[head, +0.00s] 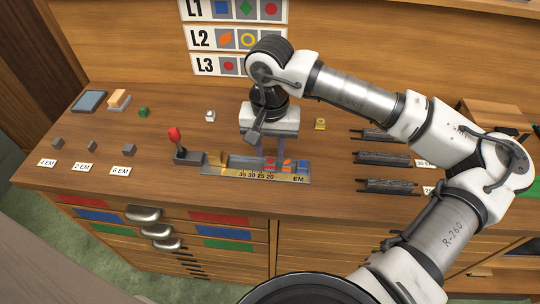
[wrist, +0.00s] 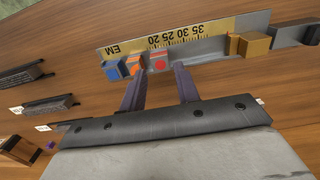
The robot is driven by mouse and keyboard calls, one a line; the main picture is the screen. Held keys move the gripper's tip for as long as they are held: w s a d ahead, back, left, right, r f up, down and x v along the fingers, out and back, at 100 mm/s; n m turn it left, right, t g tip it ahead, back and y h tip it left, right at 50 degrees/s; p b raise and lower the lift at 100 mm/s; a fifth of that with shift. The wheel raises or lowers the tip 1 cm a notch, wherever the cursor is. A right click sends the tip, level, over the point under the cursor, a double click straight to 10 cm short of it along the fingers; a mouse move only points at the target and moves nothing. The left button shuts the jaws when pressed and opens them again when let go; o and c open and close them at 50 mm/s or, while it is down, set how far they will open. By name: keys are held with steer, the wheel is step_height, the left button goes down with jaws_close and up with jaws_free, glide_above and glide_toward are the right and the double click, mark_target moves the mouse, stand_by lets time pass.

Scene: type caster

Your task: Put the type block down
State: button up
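A grey composing stick with a brass scale (head: 245,177) lies near the front of the bench. A type block with a red circle (head: 270,163) stands in its channel, beside an orange-marked block (head: 287,164) and a blue block (head: 302,166). The wrist view shows the red-circle block (wrist: 158,63) between and just beyond my fingertips. My gripper (wrist: 160,74) is open, with a visible gap between the block and the right finger. In the head view my gripper (head: 262,148) is above and behind the stick. I cannot tell whether a finger touches a block.
Dark spacing racks (head: 384,158) lie right. Grey spacers (head: 91,146) sit left. Sign boards hang behind.

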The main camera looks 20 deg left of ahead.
mark_target(270, 161)
step_height(270, 161, up, 9)
steer(key=b, duration=0.1)
steer(key=shift+b, duration=0.35)
steer(key=shift+f, duration=0.1)
